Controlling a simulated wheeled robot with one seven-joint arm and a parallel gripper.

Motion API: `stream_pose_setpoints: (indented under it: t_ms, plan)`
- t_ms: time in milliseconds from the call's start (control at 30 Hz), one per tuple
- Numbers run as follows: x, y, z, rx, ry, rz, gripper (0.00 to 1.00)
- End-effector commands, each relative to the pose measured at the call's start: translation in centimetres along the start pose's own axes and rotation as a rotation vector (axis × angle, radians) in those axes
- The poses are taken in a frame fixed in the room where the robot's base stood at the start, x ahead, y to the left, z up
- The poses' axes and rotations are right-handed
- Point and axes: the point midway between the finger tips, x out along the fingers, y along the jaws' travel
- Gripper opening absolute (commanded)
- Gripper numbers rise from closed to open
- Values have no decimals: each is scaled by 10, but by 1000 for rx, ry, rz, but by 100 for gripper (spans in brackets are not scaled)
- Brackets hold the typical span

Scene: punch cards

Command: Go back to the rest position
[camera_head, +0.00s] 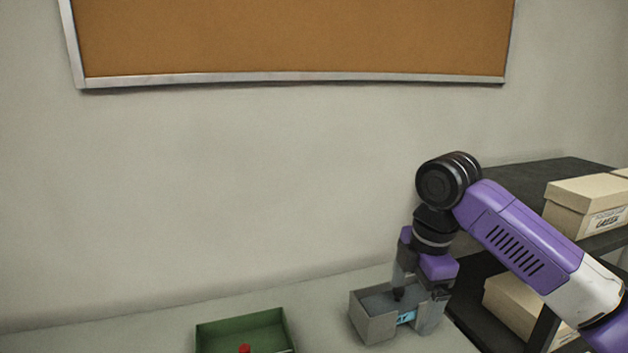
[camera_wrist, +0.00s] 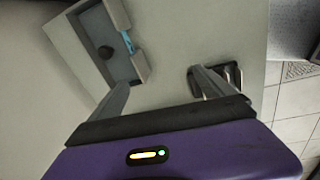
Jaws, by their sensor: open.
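My gripper (camera_head: 416,303) points down at the right end of the grey table, close by a small grey box (camera_head: 372,328). In the wrist view my gripper (camera_wrist: 160,88) is open, with nothing between its fingers. The grey box (camera_wrist: 75,45) lies beyond the left finger there.
A green tray (camera_head: 212,331) with a red object (camera_head: 245,348) stands to the left. A dark slotted item (camera_wrist: 238,73) is by the right finger. A black shelf (camera_head: 535,172) with cardboard boxes (camera_head: 578,205) stands right. A corkboard (camera_head: 300,40) hangs on the wall.

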Motion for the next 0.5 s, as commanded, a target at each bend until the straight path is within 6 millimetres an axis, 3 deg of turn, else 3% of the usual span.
stream_pose_setpoints:
  t_ms: [267, 500]
  plan:
    - [-18, 50, -21, 111, 64, 243, 92]
    - [-27, 90, -65, 243, 263, 493, 92]
